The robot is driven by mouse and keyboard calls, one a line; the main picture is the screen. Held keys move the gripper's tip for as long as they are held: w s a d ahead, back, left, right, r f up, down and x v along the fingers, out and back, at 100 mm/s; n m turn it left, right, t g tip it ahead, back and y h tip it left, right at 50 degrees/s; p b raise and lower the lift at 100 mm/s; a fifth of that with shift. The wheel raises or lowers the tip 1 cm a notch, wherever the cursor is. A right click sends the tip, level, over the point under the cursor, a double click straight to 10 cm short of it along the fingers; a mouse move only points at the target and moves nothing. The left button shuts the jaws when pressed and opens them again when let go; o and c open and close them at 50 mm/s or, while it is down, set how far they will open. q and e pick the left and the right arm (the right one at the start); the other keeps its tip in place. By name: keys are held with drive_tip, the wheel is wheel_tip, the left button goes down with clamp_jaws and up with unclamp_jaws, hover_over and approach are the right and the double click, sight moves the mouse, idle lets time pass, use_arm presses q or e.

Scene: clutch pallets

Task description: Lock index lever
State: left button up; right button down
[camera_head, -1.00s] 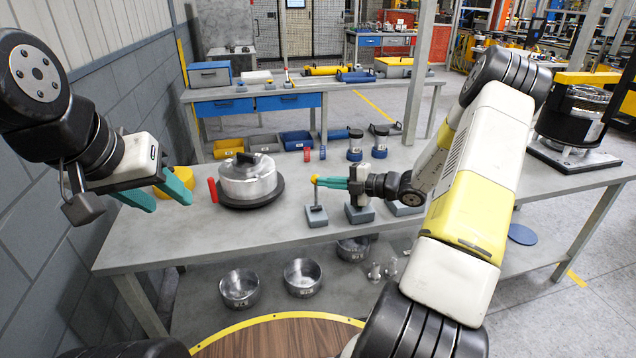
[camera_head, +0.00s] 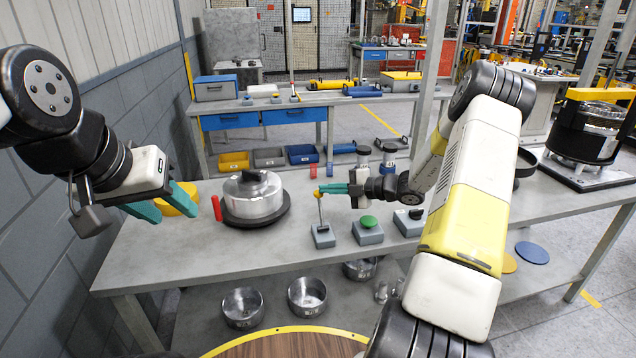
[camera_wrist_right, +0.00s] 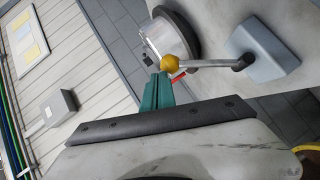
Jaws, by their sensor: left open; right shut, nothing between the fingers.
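A small lever with a yellow ball knob (camera_head: 318,193) stands on a grey base block (camera_head: 323,237) near the front of the grey table; its rod leans slightly left. My right gripper (camera_head: 326,188) is shut and empty, its teal fingertips right beside the knob. The right wrist view shows the yellow knob (camera_wrist_right: 176,61), its rod and base (camera_wrist_right: 264,52), with the shut fingers (camera_wrist_right: 154,90) close to the knob; I cannot tell whether they touch. My left gripper (camera_head: 165,203) is open and empty above the table's left end.
A lidded metal pot (camera_head: 252,194) sits on a dark round base, with a red handle (camera_head: 216,208) at its left. A green button box (camera_head: 368,231) and another grey box (camera_head: 409,222) stand right of the lever. Colored bins (camera_head: 270,157) stand behind.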

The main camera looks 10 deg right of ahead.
drive_tip(key=shift+w, duration=0.3)
drive_tip(key=s+d+r, duration=0.6)
drive_tip(key=d+r, duration=0.1)
drive_tip(key=d, duration=0.1)
drive_tip(key=shift+s+d+r, duration=0.25)
drive_tip(key=shift+d+r, duration=0.1)
drive_tip(key=shift+r, duration=0.05)
